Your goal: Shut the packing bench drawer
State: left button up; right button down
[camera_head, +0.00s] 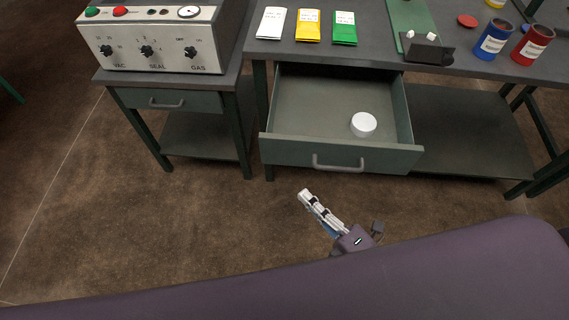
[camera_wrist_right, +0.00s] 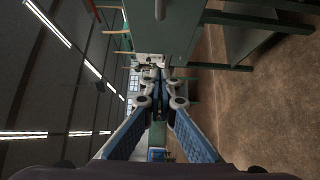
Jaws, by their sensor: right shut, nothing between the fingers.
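The packing bench drawer (camera_head: 340,155) is pulled well out below the bench top. Its green front carries a grey bar handle (camera_head: 338,163). A white round lid-like thing (camera_head: 363,124) lies inside on the drawer floor. My right gripper (camera_head: 305,194) is shut and empty, in front of and below the handle, apart from it in the head view. In the right wrist view its fingertips (camera_wrist_right: 165,76) meet, with the green drawer front (camera_wrist_right: 185,35) and the handle (camera_wrist_right: 160,10) just beyond them. My left gripper is not in view.
The bench top (camera_head: 375,57) holds several packets, a blue can (camera_head: 493,40) and a red can (camera_head: 532,45). A smaller table with a shut drawer (camera_head: 168,102) and a control box (camera_head: 150,42) stands left. Open floor lies in front.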

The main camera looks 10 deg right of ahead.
aim_at(280, 153)
jog(key=shift+w+a+p, duration=0.25)
jog(key=shift+w+a, duration=0.15)
jog(key=shift+w, duration=1.35)
jog(key=shift+w+a+p, duration=0.3)
jog(key=shift+w+a, duration=0.15)
jog(key=shift+w, duration=1.35)
jog(key=shift+w+a+p, duration=0.25)
jog(key=shift+w+a, duration=0.15)
jog(key=shift+w, duration=1.35)
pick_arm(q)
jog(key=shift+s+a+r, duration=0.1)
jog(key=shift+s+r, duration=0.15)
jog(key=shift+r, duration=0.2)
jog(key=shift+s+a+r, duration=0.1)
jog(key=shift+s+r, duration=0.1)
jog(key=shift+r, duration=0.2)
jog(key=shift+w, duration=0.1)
pick_arm(e)
jog(key=shift+w, duration=0.1)
